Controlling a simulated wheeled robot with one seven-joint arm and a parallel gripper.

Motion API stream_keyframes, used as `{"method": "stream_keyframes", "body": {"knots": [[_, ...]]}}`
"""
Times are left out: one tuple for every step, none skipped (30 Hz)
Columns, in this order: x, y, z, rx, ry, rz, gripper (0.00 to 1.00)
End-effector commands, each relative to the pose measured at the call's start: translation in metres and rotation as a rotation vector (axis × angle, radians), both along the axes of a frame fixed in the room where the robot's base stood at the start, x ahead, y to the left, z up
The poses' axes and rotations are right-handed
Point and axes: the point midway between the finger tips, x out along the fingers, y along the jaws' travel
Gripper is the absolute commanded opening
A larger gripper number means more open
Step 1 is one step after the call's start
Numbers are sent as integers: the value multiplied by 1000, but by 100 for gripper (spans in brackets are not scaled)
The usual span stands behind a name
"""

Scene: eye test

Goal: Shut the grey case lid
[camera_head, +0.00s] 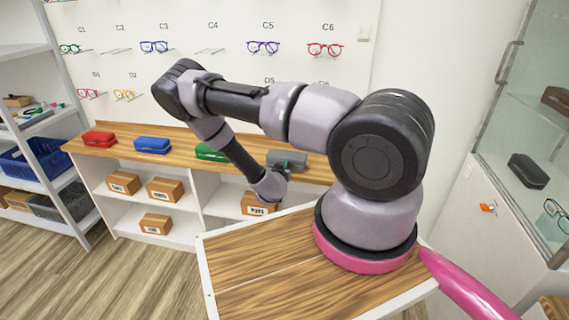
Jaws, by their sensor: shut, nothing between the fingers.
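A grey case (291,156) sits on the wooden counter, just left of my arm's base. It is small and partly hidden by the end of my arm. I cannot tell how far its lid stands open. My gripper (283,167) is small and dark at the end of my wrist, right in front of the grey case. Its fingers look shut with nothing between them. I cannot tell whether they touch the case.
Red (98,139), blue (152,146) and green (209,152) cases stand along the counter (180,137). Cardboard boxes (165,189) fill shelves below. Glasses (263,47) hang on the wall behind. A glass cabinet (525,130) stands at right. Open floor (130,275) lies at front left.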

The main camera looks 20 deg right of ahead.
Motion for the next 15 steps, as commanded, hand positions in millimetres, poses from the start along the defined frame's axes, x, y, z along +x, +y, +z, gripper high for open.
{"method": "stream_keyframes", "body": {"knots": [[-1, 1, -4, 3, 6, 0, 0], [-2, 1, -4, 3, 6, 0, 0], [-2, 1, -5, 4, 7, 0, 0], [-2, 1, -5, 4, 7, 0, 0], [-2, 1, -6, 4, 8, 0, 0], [-2, 1, -6, 5, 9, 0, 0], [-2, 1, -6, 5, 9, 0, 0], [-2, 1, -7, 5, 10, 0, 0], [-3, 1, -7, 6, 10, 0, 0], [-3, 1, -7, 6, 10, 0, 0], [-3, 2, -7, 6, 11, 0, 0], [-3, 2, -7, 6, 11, 0, 0], [-3, 2, -8, 7, 12, 0, 0], [-3, 2, -8, 7, 12, 0, 0], [-3, 2, -8, 8, 13, 0, 0]]}}
